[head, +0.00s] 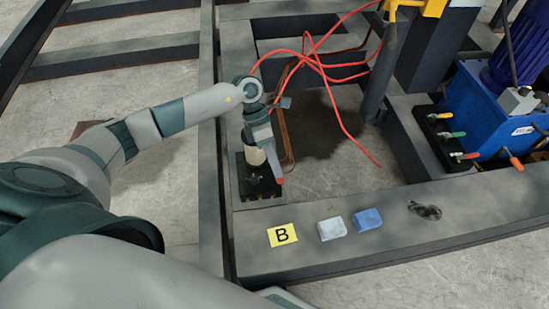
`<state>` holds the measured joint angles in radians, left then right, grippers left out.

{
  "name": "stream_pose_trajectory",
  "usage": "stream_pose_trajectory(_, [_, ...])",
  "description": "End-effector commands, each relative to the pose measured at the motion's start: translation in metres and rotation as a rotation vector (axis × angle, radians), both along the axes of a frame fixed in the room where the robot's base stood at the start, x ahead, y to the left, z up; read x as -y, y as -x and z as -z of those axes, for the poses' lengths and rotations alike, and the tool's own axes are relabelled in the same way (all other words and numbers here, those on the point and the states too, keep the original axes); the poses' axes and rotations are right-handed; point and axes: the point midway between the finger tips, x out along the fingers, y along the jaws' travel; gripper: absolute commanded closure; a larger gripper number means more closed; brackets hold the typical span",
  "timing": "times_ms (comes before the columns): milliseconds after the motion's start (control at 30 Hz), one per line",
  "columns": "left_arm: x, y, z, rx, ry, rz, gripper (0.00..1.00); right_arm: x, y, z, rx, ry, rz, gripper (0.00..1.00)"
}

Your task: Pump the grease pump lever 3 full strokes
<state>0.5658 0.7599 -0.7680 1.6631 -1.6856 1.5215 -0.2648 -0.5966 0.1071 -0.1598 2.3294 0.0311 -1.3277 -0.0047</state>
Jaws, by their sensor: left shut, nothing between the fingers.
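The grease pump (258,184) stands on the grey frame beam, left of centre in the head view. It has a black base block and a pale cylinder. A red-tipped part (279,180), which looks like the end of its lever, points down at the right side of the pump. My left gripper (268,148) is directly over the pump, pointing down, shut with nothing between its fingers. The wrist and gripper hide the pump's top and most of the lever. I cannot tell whether the fingers touch the lever. My right gripper is out of view.
A yellow card marked B (283,235), a pale block (332,228), a blue block (368,219) and a dark crumpled item (425,210) lie on the front beam. Red hoses (335,75) cross behind the pump. A blue machine (500,115) with coloured valve handles stands at right.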

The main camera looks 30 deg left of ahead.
Motion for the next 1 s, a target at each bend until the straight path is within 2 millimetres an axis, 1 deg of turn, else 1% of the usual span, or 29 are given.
stream_pose_trajectory(300, [0.000,0.000,0.001,0.000,0.000,-0.001,1.00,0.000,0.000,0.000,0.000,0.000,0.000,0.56])
stream_pose_trajectory(667, [0.004,0.006,0.011,0.000,0.000,-0.001,1.00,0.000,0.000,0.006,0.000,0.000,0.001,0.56])
stream_pose_trajectory(1000, [0.005,0.006,0.012,0.000,0.000,-0.001,1.00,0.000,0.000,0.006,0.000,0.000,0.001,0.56])
